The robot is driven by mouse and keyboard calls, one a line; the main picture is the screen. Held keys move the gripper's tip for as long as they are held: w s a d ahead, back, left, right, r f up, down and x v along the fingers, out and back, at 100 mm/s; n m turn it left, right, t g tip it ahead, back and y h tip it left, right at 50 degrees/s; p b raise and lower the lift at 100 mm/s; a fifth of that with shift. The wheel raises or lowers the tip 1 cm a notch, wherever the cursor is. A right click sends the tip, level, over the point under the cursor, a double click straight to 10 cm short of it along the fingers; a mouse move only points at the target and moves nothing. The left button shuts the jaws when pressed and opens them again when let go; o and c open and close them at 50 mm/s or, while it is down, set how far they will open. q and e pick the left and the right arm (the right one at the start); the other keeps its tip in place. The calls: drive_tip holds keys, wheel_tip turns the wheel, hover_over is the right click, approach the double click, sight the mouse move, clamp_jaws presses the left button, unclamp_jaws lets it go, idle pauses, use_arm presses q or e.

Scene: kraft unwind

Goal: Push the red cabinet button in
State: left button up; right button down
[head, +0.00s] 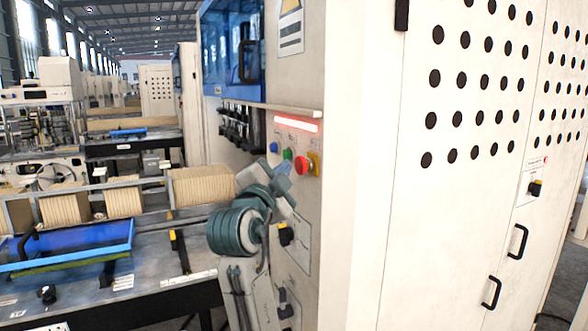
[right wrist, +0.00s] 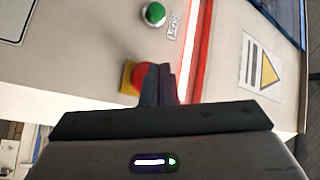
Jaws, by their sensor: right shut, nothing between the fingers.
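The red cabinet button (head: 302,166) is a round cap on a yellow backing (head: 314,160), on the narrow cream side of the cabinet. It also shows in the right wrist view (right wrist: 138,78), partly hidden behind my fingers. My right gripper (head: 284,168) is shut and empty, with its fingertips just in front of the button, overlapping its edge in the right wrist view (right wrist: 157,70). I cannot tell whether the tips touch the button or whether it is pressed in. My left gripper is not in view.
A green button (head: 288,154) and a blue button (head: 274,147) sit left of the red one. A lit red strip (head: 296,124) is above, under a ledge. A black and yellow switch (head: 286,235) is below. A machine bed with a blue tray (head: 85,240) stands left.

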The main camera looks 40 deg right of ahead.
drive_tip(key=shift+w+a, duration=0.2)
drive_tip(key=shift+a, duration=0.5)
drive_tip(key=shift+b, duration=0.35)
drive_tip(key=a+b, duration=0.1)
drive_tip(key=a, duration=0.1)
drive_tip(key=w+a+b, duration=0.1)
drive_tip(key=a, duration=0.1)
drive_tip(key=shift+a+b, duration=0.3)
drive_tip(key=shift+a, duration=0.1)
